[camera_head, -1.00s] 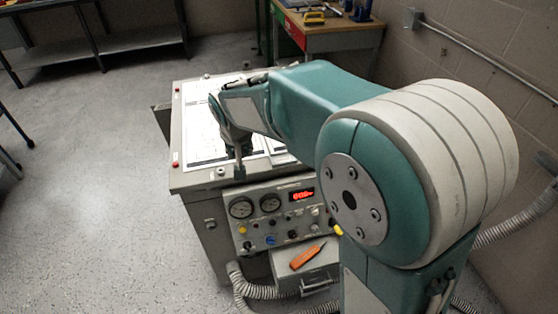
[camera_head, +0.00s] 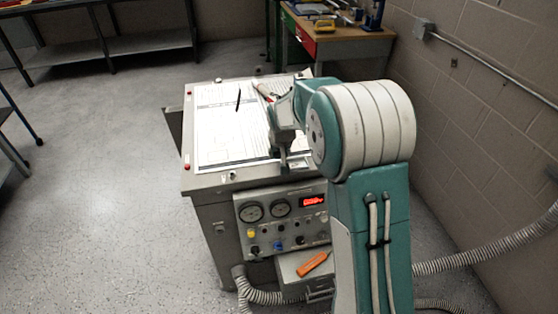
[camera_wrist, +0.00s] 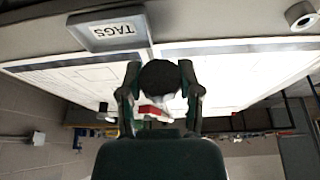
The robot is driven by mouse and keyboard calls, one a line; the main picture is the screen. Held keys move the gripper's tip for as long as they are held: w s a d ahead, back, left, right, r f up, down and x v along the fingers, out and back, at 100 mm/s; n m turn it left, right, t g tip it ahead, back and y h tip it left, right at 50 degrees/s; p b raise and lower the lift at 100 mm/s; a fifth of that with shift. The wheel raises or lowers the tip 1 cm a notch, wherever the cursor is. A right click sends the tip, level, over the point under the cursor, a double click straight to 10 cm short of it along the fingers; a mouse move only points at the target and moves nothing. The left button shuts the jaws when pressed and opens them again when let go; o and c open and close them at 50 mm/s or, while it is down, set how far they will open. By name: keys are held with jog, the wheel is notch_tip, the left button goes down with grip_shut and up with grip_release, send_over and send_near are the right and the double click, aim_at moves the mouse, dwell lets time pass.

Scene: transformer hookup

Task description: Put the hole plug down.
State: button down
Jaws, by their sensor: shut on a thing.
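My gripper (camera_wrist: 160,92) is shut on the hole plug (camera_wrist: 160,76), a dark round piece between its two fingers in the wrist view. In the head view my gripper (camera_head: 284,163) points down near the front edge of the console top (camera_head: 215,183), right of the middle. The plug cannot be made out there. Whether it touches the surface cannot be told. A grey tray marked TAGS (camera_wrist: 108,29) shows beyond the plug, up and left in the wrist view.
White drawing sheets (camera_head: 222,140) cover much of the console top, with a black pen (camera_head: 238,101) on them. A panel with gauges (camera_head: 251,212) and a red display (camera_head: 312,201) faces front. An orange tool (camera_head: 313,263) lies on the lower box. A workbench (camera_head: 340,42) stands behind.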

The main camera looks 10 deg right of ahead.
jog(key=f, duration=0.3)
jog(key=shift+d, duration=0.5)
jog(key=shift+f, duration=0.15)
jog(key=shift+a+f, duration=0.35)
jog(key=shift+f, duration=0.05)
jog(key=shift+c, duration=1.4)
grip_release()
jog(key=shift+d, duration=0.2)
